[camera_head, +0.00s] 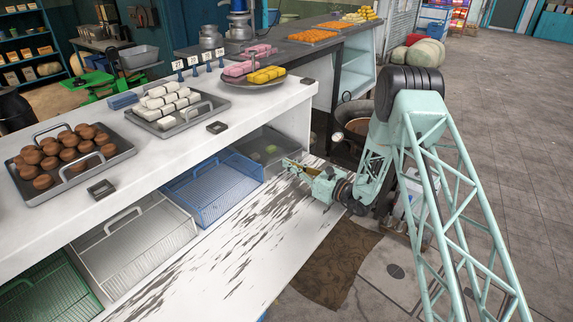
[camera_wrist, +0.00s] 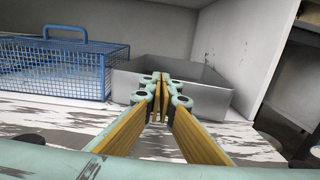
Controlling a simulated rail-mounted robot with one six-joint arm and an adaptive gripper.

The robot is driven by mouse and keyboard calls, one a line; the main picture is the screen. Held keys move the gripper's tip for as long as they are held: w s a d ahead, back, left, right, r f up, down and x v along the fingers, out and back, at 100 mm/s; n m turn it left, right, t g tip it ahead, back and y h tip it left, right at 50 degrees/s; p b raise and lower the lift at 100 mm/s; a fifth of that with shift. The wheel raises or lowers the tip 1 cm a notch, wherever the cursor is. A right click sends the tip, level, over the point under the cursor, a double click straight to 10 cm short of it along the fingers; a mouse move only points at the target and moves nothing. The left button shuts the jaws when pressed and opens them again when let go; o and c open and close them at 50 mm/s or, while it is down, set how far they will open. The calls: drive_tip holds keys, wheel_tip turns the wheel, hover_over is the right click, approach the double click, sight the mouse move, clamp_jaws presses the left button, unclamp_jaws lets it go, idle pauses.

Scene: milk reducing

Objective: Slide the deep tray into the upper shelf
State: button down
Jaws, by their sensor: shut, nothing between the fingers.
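The deep tray (camera_head: 270,146) is a grey metal tray on the shelf under the white counter top, at the right end of the row. In the wrist view the tray (camera_wrist: 212,98) sits behind my fingertips, with its front wall facing me. My gripper (camera_head: 288,163) is shut and empty, pointing into the shelf at the tray's front edge. In the wrist view the gripper's (camera_wrist: 161,76) tips overlap the middle of the front wall. I cannot tell whether they touch it. The shelf board (camera_head: 240,225) is white with worn dark streaks.
A blue wire basket (camera_head: 213,188) stands close left of the tray. A white basket (camera_head: 135,245) and a green basket (camera_head: 50,295) are further left. A white side wall (camera_wrist: 262,50) bounds the tray's right. Food trays stand on the counter top (camera_head: 130,190). The shelf's front strip is clear.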

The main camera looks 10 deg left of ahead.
drive_tip(key=p+v, duration=0.1)
drive_tip(key=v, duration=1.1)
drive_tip(key=shift+s+d+p, duration=0.15)
drive_tip(key=shift+d+p, duration=0.1)
drive_tip(key=shift+p, duration=0.05)
